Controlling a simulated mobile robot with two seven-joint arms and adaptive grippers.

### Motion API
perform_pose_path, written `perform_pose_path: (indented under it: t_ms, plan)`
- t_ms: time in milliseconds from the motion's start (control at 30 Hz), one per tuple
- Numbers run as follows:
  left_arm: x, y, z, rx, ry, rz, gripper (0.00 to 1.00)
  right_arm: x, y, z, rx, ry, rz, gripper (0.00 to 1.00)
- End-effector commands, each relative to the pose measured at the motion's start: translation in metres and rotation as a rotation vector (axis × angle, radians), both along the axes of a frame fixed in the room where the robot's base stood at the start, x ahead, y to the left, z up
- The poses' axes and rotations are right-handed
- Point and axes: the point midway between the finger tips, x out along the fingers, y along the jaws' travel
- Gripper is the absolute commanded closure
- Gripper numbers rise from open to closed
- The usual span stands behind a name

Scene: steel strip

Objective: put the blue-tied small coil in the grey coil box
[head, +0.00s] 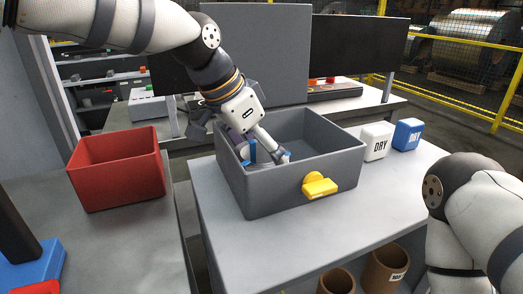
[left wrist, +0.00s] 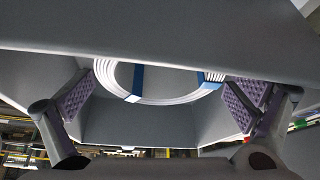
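The grey coil box (head: 290,190) stands on the grey table, with a yellow fitting on its front wall. My left gripper (head: 267,156) reaches down inside it. The blue-tied small coil (left wrist: 160,99), a pale ring of strip with blue ties, shows between the gripper's two spread fingers in the left wrist view. In the head view it is mostly hidden by the gripper, and only blue bits (head: 250,155) show. The fingers (left wrist: 165,95) are wide apart, one at each side of the coil; whether they touch it is unclear. My right arm is at the lower right, its gripper out of view.
A red box (head: 118,168) stands on the left bench. A white block marked DRY (head: 377,142) and a blue block (head: 407,134) stand right of the grey box. Brown cylinders (head: 384,270) sit lower front. Dark panels rise behind.

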Motion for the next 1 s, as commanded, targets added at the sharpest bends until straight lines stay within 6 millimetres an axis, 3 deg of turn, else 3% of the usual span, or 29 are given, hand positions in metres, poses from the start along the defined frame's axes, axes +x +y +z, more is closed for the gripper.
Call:
perform_pose_path:
  t_ms: [133, 233, 500, 700, 1000]
  plan:
    - [-0.002, 0.001, -0.005, 0.006, 0.01, -0.002, 0.01, 0.0, 0.0, 0.0, 0.0, 0.002, 0.0, 0.26]
    - [-0.003, 0.004, 0.003, 0.005, 0.007, -0.001, 0.01, 0.0, 0.0, 0.0, 0.0, 0.002, 0.0, 0.26]
    - [-0.019, 0.03, 0.068, 0.0, 0.0, 0.001, 0.01, 0.0, 0.0, 0.0, 0.0, 0.002, 0.0, 0.26]
    - [-0.028, 0.044, 0.099, 0.0, 0.001, 0.0, 0.01, -0.001, 0.0, -0.001, 0.0, 0.002, 0.0, 0.26]
    - [-0.03, 0.047, 0.105, 0.001, 0.004, -0.001, 0.01, -0.001, 0.0, -0.001, 0.0, 0.003, 0.0, 0.26]
